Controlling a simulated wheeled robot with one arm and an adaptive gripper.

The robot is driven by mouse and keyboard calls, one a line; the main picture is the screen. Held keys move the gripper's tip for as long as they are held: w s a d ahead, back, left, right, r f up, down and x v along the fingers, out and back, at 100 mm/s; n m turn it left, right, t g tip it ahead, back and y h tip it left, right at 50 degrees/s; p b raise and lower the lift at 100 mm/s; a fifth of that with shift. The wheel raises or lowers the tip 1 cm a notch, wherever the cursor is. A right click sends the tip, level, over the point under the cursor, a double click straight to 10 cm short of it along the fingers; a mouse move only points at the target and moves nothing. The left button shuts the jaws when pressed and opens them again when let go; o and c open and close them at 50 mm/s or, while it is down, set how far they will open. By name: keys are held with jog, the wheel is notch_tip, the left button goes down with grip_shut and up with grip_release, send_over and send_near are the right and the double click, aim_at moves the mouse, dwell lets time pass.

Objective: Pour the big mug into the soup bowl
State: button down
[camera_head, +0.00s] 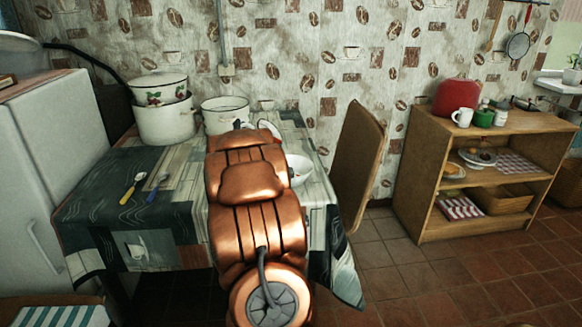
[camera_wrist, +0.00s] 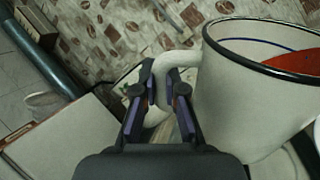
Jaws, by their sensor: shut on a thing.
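The big mug (camera_wrist: 255,95) is white with a dark rim and fills the right of the wrist view. Red-orange contents show inside it, below a thin blue line. My gripper (camera_wrist: 165,88) is shut on the mug's handle at the mug's left side. I cannot tell from this view how far the mug is tilted. In the head view my arm hides most of the gripper and mug. The soup bowl (camera_head: 301,169), white, stands on the table just right of my arm, which partly covers it. I cannot tell whether anything is in the bowl.
On the table, a lidded pot (camera_head: 165,122) and an open pot (camera_head: 224,114) stand at the back. A yellow-handled utensil (camera_head: 131,189) and a blue one (camera_head: 157,188) lie at the left. A chair (camera_head: 358,160) stands at the table's right, a fridge (camera_head: 45,150) at its left.

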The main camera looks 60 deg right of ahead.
jog(key=shift+s+d+r+m+t+h+b, duration=0.1)
jog(key=shift+s+d+m+t+h+b, duration=0.1)
jog(key=shift+s+m+t+h+b, duration=0.15)
dwell(0.7)
jog(key=shift+s+d+r+t+b, duration=0.1)
jog(key=shift+t+b, duration=0.2)
jog(key=shift+t, duration=0.4)
jog(key=shift+s+d+t+b, duration=0.1)
jog(key=shift+t+b, duration=0.15)
jog(key=shift+t, duration=0.4)
